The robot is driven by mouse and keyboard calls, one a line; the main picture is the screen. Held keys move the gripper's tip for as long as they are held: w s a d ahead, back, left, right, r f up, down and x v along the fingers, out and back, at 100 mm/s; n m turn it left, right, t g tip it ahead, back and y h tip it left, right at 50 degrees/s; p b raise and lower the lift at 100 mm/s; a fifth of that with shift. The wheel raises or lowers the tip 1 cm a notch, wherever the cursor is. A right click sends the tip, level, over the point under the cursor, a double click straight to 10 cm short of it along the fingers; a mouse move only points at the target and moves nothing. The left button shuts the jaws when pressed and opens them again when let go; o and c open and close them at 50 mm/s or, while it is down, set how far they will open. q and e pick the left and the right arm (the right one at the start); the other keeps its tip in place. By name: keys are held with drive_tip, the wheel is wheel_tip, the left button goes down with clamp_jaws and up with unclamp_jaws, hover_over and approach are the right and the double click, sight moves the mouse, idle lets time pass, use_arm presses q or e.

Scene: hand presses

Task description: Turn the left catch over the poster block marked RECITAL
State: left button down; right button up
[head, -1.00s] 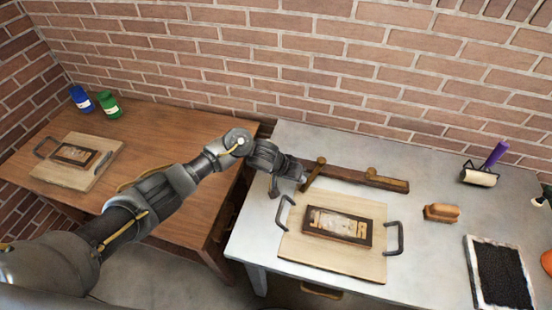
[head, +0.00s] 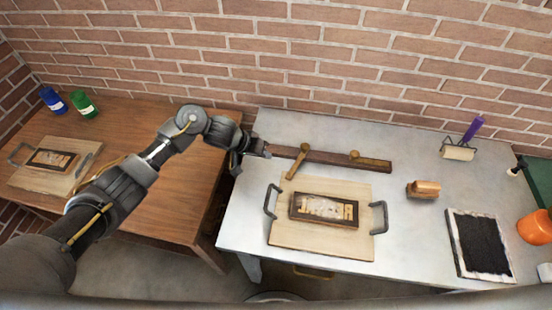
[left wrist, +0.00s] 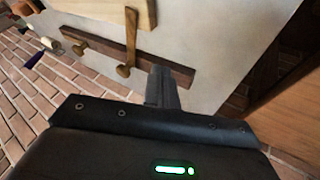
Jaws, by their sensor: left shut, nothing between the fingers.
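The left catch (head: 297,162) is a light wooden lever on a dark wooden bar (head: 330,158). It slants from its round knob toward the front, its tip over the rear edge of the pale board (head: 350,245). A dark-framed poster block (head: 324,210) lies on that board; its letters look reversed and I cannot read them surely. The catch's tip is short of the block. My left gripper (head: 266,152) is shut and empty at the bar's left end, apart from the catch. The left wrist view shows its fingers (left wrist: 160,88) and the catch (left wrist: 131,40). My right gripper is out of view.
The right catch (head: 372,160) lies along the bar. The board has handles on both sides. A brush (head: 423,189), roller (head: 458,153), black inking tray (head: 478,245) and orange pot (head: 535,227) stand to the right. Another board (head: 72,187) with a block lies on the brown table.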

use_arm(q)
drive_tip(key=v, duration=0.5)
drive_tip(key=shift+w+a, duration=0.1)
drive_tip(key=shift+w, duration=0.15)
